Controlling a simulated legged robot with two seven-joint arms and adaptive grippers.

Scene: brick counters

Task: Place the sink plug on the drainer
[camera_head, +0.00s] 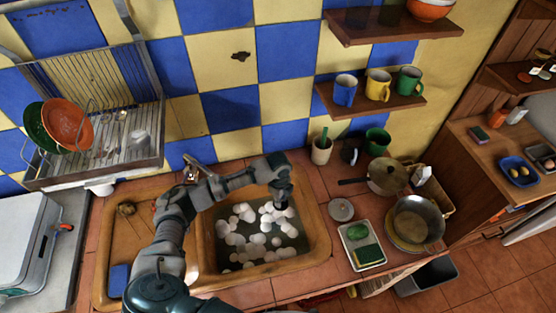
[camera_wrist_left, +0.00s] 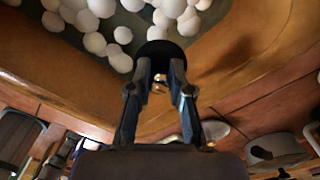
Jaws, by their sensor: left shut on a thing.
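In the head view I cannot clearly tell the plug from the fingers. The wooden drainer (camera_head: 150,240) lies left of the basin, partly hidden behind my left arm. My right gripper is not in view.
The basin (camera_head: 318,245) holds water with white foam balls (camera_head: 262,238). A metal dish rack (camera_head: 100,165) with plates hangs on the wall at upper left. A tray with sponges (camera_head: 362,247) and a pan (camera_head: 415,222) stand on the counter at right.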

